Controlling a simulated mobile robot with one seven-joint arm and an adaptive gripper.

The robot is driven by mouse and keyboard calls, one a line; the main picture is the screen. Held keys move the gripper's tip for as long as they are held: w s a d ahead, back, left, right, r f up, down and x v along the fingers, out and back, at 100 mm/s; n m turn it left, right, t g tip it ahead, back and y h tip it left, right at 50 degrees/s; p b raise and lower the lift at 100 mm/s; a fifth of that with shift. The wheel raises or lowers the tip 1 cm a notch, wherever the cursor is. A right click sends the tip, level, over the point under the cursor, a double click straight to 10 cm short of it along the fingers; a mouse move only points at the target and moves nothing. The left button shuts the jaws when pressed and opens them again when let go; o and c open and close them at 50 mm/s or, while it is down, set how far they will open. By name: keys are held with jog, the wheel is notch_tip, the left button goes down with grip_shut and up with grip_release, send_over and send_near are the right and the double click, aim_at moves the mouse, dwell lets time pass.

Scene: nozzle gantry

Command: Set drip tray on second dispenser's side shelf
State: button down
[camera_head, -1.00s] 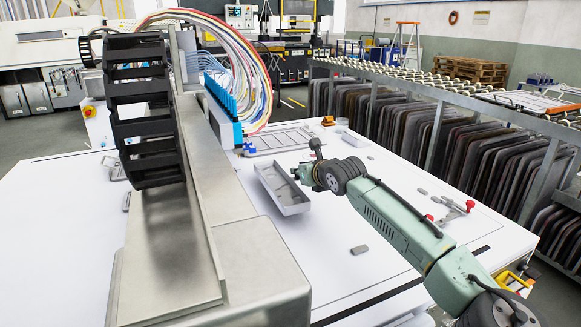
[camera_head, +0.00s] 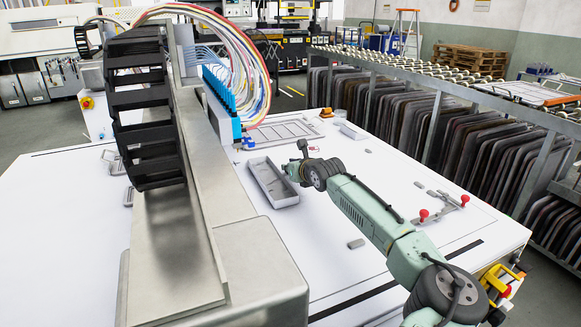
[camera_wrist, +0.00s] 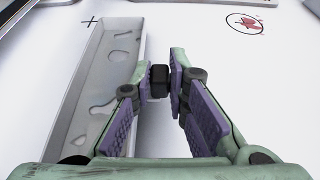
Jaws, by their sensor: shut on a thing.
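The drip tray (camera_head: 262,168) is a long shallow grey tray beside the gantry beam in the head view. In the wrist view the tray (camera_wrist: 100,80) stretches along the left, with irregular wet-looking patches on its inside. My gripper (camera_head: 294,173) is at the tray's right side. In the wrist view my gripper (camera_wrist: 160,84) has its purple-padded fingers on either side of a small black block (camera_wrist: 159,81) next to the tray's right wall; the exact contact is partly hidden. The row of blue nozzles (camera_head: 221,92) hangs behind the tray. I cannot make out the side shelf.
The steel gantry beam (camera_head: 185,200) stands close left of the tray. A flat grey frame (camera_head: 285,133) lies behind it. Red-knobbed clamps (camera_head: 440,208) and a small grey block (camera_head: 355,243) lie on the white table (camera_head: 300,270). A rack of dark panels (camera_head: 470,130) stands at right.

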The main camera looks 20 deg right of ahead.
jog(key=c, duration=2)
grip_release()
jog(key=shift+f, duration=0.1)
jog(key=o, duration=0.4)
jog(key=shift+o, duration=0.2)
